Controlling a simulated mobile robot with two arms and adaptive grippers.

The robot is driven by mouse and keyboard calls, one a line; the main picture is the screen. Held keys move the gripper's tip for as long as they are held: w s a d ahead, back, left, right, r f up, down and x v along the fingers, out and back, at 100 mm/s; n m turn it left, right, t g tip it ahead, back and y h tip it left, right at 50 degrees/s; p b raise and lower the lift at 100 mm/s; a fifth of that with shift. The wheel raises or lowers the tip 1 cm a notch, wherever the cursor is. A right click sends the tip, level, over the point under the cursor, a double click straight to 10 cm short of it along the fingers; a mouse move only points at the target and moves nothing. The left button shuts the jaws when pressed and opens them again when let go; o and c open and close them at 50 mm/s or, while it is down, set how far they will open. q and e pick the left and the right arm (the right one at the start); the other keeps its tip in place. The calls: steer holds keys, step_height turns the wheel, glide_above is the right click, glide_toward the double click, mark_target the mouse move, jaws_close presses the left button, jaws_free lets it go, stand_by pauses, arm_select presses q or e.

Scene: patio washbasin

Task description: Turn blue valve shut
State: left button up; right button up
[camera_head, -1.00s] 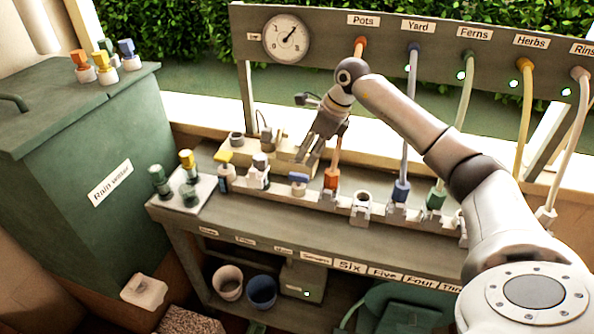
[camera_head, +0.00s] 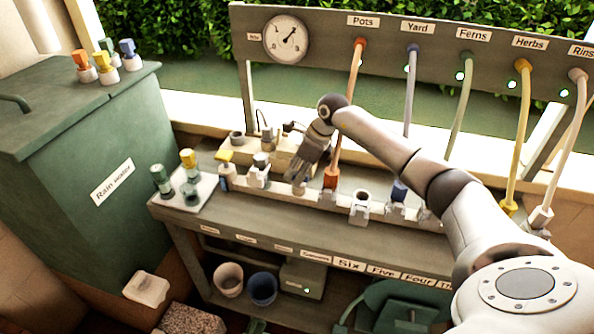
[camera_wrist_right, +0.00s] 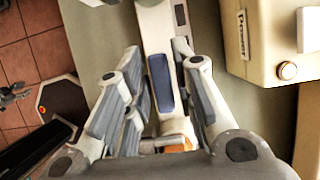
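The blue valve handle (camera_wrist_right: 160,83) shows in the right wrist view as a short blue bar lying lengthwise on a pale fitting. My right gripper (camera_wrist_right: 162,80) is open, with its grey fingers on either side of the blue handle and visible gaps between. In the head view my right gripper (camera_head: 300,180) points down over the bench rail, just left of the orange hose connector (camera_head: 331,178), and hides the blue handle there. Contact with the handle cannot be told. My left gripper is not in view.
A yellow-handled valve (camera_head: 224,157) and a white fitting (camera_head: 259,171) stand left of my gripper. Coloured hoses hang from the labelled board (camera_head: 390,60) behind. A cream box (camera_wrist_right: 262,40) is close on the right in the wrist view. A green rain water tank (camera_head: 100,150) stands at left.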

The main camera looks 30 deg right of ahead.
jaws_close()
steer(key=shift+m, duration=0.3)
steer(key=m+h, duration=0.1)
steer(key=m, duration=0.2)
steer(key=shift+r+t, duration=0.1)
steer(key=shift+t, duration=0.3)
steer(key=m, duration=0.1)
steer(key=m+h, duration=0.1)
steer(key=m, duration=0.1)
steer(key=shift+w+d+m, duration=0.1)
steer(key=shift+w+m, duration=0.05)
steer(key=shift+m, duration=0.15)
steer(key=m+h+b, duration=0.1)
steer(key=m, duration=0.2)
steer(key=m+h+b, duration=0.1)
steer(key=m, duration=0.2)
steer(key=shift+d+h, duration=0.1)
steer(key=shift+h, duration=0.3)
steer(key=m+g+h+b, duration=0.1)
steer(key=m, duration=0.3)
steer(key=shift+d+b, duration=0.15)
steer(key=shift+b, duration=0.2)
steer(key=shift+m+h, duration=0.3)
steer(key=shift+m, duration=0.2)
